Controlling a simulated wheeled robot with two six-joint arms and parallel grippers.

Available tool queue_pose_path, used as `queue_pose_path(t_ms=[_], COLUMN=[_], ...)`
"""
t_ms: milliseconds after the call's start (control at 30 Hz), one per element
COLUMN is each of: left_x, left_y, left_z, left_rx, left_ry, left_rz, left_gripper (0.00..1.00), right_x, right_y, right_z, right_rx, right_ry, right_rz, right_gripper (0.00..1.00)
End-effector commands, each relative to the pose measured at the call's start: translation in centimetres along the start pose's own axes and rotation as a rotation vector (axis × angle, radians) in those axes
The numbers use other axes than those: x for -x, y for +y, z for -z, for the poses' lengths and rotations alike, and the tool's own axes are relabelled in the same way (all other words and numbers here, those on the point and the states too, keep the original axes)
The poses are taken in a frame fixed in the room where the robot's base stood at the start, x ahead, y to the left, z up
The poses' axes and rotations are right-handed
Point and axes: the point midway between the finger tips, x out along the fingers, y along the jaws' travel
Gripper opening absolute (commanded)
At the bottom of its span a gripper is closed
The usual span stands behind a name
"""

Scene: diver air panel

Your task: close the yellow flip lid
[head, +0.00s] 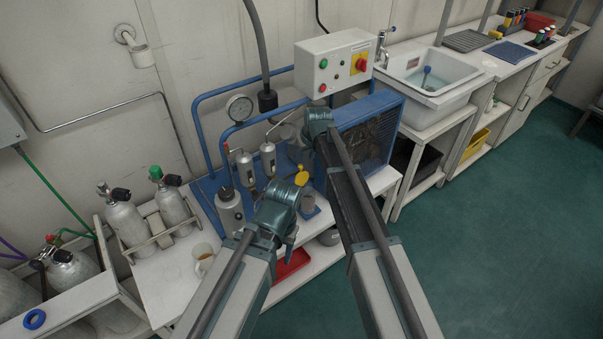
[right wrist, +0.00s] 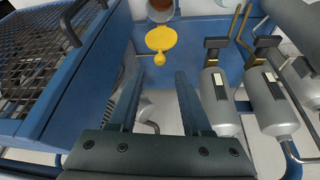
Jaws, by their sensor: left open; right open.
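The yellow flip lid (right wrist: 160,38) shows in the right wrist view as a flat round disc with a small knob. It stands open beside the mouth of a grey cup (right wrist: 160,9) with a brownish inside. In the head view the lid (head: 299,180) is a yellow sliver above the cup (head: 308,203), partly hidden by my left gripper (head: 295,188). That gripper is open, close to the lid; whether it touches cannot be told. My right gripper (right wrist: 157,78) is open and empty, its fingers pointing toward the lid with a gap. In the head view its wrist (head: 318,122) hides its fingers.
The blue compressor with a mesh guard (head: 370,125) stands right of the lid. Grey filter bottles (head: 245,168) and blue pipes stand left of it. A control box (head: 335,64) is above. A red tray (head: 290,263) and a mug (head: 203,258) lie nearer me.

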Motion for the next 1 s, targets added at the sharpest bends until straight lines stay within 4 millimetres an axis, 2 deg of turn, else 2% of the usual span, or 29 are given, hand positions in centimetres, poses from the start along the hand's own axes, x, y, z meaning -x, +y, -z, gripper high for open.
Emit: queue_pose_path(t_ms=[33,500,667,933,1000], left_x=[-1.5,-7.7,-8.3,-8.2,-8.2], left_y=[0.1,0.7,0.8,0.8,0.8], left_z=[0.1,0.5,0.5,0.5,0.5], left_rx=[0.000,-0.001,-0.001,-0.001,-0.001], left_ry=[0.000,0.000,0.000,0.000,0.000], left_rz=[0.000,0.000,0.000,0.000,0.000], left_gripper=[0.53,0.53,0.53,0.53,0.53], right_x=[-1.6,-8.3,-9.1,-9.0,-9.0], right_y=[0.0,0.0,0.0,0.0,0.0], right_z=[-0.1,-0.1,0.0,0.0,0.0], right_rx=[0.000,0.000,0.000,0.000,0.000], right_ry=[0.000,0.000,0.000,0.000,0.000], right_rz=[0.000,0.000,0.000,0.000,0.000], right_gripper=[0.49,0.49,0.49,0.49,0.38])
